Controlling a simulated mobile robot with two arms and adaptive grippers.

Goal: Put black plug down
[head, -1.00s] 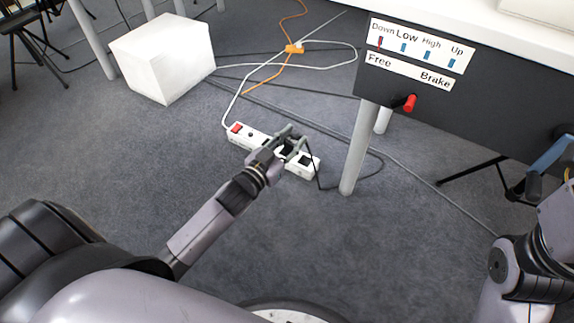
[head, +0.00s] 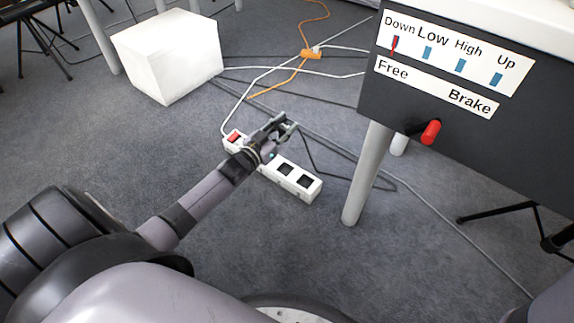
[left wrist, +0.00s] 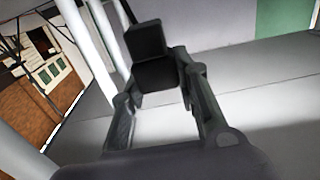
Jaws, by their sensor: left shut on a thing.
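My left gripper (head: 283,124) is shut on the black plug (left wrist: 150,58), which shows between the fingers in the left wrist view. In the head view the plug is mostly hidden by the fingers. A dark cord runs from the gripper down to the floor on the right. The white power strip (head: 310,190) lies on the carpet below, with a red switch at its far left end and dark sockets at its near right end. The gripper appears above the strip's middle and covers part of it. My right gripper is not in view.
A table leg (head: 366,175) and a black panel with a red lever (head: 431,132) stand to the right. A white box (head: 168,57) is at the upper left. The carpet left of the strip is clear.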

